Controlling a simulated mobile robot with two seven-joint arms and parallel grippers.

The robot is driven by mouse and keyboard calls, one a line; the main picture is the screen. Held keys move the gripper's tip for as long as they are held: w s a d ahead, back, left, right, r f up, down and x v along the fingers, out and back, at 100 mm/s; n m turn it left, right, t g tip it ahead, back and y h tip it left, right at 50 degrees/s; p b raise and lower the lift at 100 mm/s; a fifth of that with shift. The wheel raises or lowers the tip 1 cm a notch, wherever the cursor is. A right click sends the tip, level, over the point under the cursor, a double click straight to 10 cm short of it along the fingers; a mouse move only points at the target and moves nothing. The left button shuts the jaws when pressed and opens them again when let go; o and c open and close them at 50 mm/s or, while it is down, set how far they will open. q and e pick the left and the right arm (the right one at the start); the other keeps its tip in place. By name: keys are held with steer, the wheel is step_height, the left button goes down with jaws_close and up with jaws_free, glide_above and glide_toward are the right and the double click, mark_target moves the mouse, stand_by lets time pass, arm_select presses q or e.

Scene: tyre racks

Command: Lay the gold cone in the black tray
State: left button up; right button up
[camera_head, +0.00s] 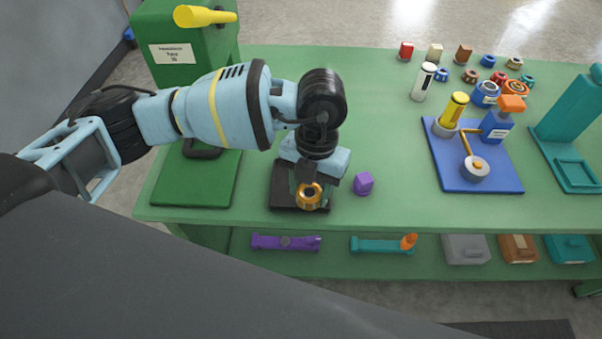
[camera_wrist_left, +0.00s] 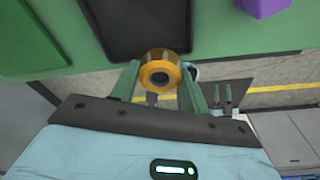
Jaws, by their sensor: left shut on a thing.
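The gold cone (camera_head: 308,201) is in the jaws of my left gripper (camera_head: 307,187), which points down at the front part of the green bench. The wrist view also shows the gold cone (camera_wrist_left: 158,72) between the two green fingers, with its ring-like end and dark centre facing the camera. The black tray (camera_head: 284,192) lies on the bench beneath and beside the gripper, partly hidden by it. In the wrist view the black tray (camera_wrist_left: 145,22) is just beyond the cone, which overlaps its near edge. I cannot tell the cone's height above it. My right gripper is not in view.
A purple block (camera_head: 363,183) stands just right of the gripper. A green press-like stand (camera_head: 190,55) is at the left. A blue fixture board (camera_head: 480,170) with a yellow cylinder is to the right. Several small parts sit at the back right. The middle of the bench is clear.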

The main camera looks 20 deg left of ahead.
arm_select(q)
steer(key=w+a, duration=0.2)
steer(key=w, duration=0.1)
steer(key=w+a, duration=0.1)
steer(key=w, duration=0.1)
steer(key=shift+w+a+f, duration=0.15)
steer(key=shift+a+f, duration=0.1)
steer(key=shift+f, duration=1.8)
steer(key=shift+f, duration=0.1)
steer(key=o, duration=1)
steer(key=shift+w+d+r, duration=0.1)
steer(key=shift+w+r, duration=0.05)
steer(key=shift+r, duration=1.15)
steer(key=shift+w+a+r, duration=0.1)
steer(key=shift+w+r, duration=0.1)
steer(key=shift+r, duration=1.05)
steer(key=shift+w+d+r, duration=0.1)
steer(key=shift+w+r, duration=0.05)
steer(key=shift+r, duration=1.15)
